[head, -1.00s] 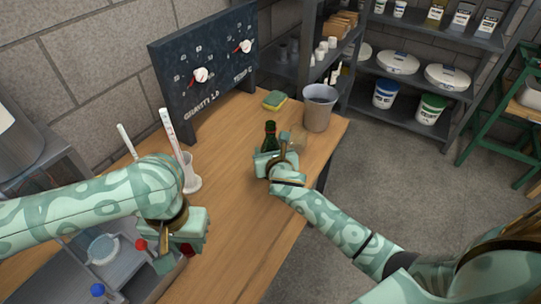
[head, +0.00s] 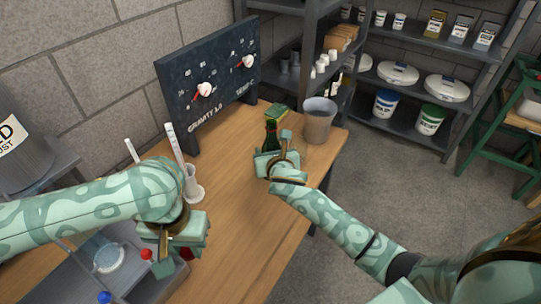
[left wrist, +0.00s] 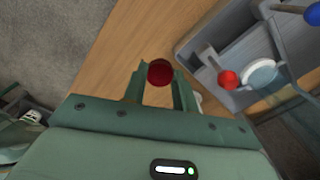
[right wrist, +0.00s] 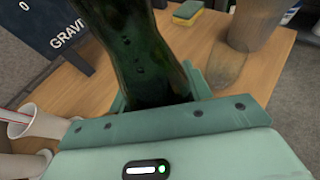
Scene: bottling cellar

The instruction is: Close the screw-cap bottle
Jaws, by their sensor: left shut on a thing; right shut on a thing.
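A dark green glass bottle (head: 271,136) stands upright near the far right part of the wooden table. My right gripper (head: 274,161) is shut around it. In the right wrist view, the bottle (right wrist: 140,55) rises from between the fingers, its top cut off by the frame edge. My left gripper (head: 182,250) is shut on a dark red screw cap (left wrist: 160,72) held at its fingertips, above the near left part of the table. The cap is mostly hidden by the gripper in the head view. The cap and bottle are well apart.
A grey bucket (head: 318,122) and a sponge (head: 276,111) stand behind the bottle. A gauge panel (head: 212,82) stands at the back. A tall cylinder (head: 193,186) with an instrument is beside my left wrist. A grey tray (head: 125,262) is at front left. The middle table is clear.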

